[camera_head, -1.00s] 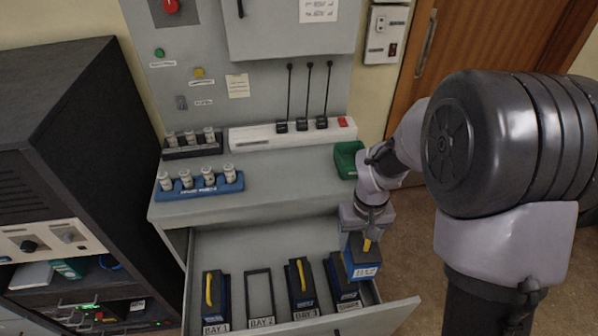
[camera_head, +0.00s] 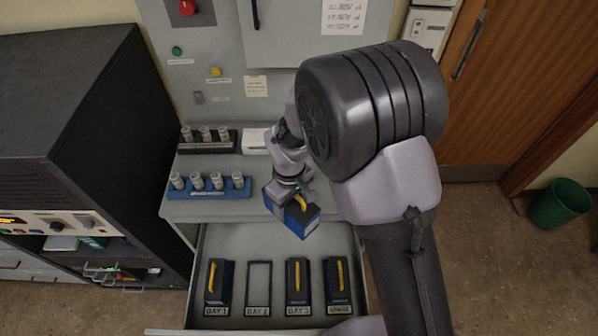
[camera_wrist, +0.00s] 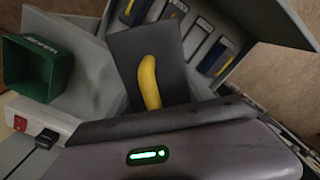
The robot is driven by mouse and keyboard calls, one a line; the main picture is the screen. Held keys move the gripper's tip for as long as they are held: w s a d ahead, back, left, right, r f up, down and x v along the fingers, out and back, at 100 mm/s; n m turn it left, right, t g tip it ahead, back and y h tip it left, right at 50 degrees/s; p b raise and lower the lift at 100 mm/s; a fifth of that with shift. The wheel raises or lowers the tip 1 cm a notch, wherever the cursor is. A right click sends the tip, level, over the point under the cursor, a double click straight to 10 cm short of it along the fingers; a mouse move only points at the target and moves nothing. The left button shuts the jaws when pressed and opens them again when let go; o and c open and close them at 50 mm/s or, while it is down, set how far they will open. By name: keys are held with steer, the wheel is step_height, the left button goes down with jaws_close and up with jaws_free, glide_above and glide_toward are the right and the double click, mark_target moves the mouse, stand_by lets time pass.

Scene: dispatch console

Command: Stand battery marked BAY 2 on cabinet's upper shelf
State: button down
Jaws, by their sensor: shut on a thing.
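My gripper (camera_head: 294,188) is shut on the yellow handle of a blue and black battery (camera_head: 302,220), held tilted in the air at the counter's front edge, over the back of the open drawer. Its label cannot be read now. In the wrist view the held battery (camera_wrist: 130,55) shows its dark top and yellow handle. The BAY 2 slot (camera_head: 259,264) in the drawer is an empty frame. The grey wall cabinet (camera_head: 300,30) is at the top, its door apparently shut, with a dark handle (camera_head: 255,14). Its inside and upper shelf are hidden.
The drawer (camera_head: 225,242) holds batteries at BAY 1 (camera_head: 219,284), BAY 3 (camera_head: 297,282) and SPARE (camera_head: 338,281). A blue rack (camera_head: 208,193) and a black rack (camera_head: 207,148) of cylinders stand on the counter. My arm hides the counter's right side. A green bin (camera_head: 560,204) stands at far right.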

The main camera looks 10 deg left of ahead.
steer(key=w+d, duration=0.1)
steer(key=w, duration=0.4)
steer(key=w+d+f, duration=0.1)
steer(key=w, duration=0.4)
steer(key=w+d, duration=0.1)
steer(key=w, duration=0.4)
steer(key=shift+w+d+f, duration=0.1)
steer(key=shift+d+f, duration=0.1)
steer(key=shift+d, duration=0.2)
steer(key=shift+f, duration=1.7)
steer(key=shift+f, duration=0.1)
steer(key=shift+c, duration=2.1)
jaws_free()
steer(key=shift+f, duration=0.1)
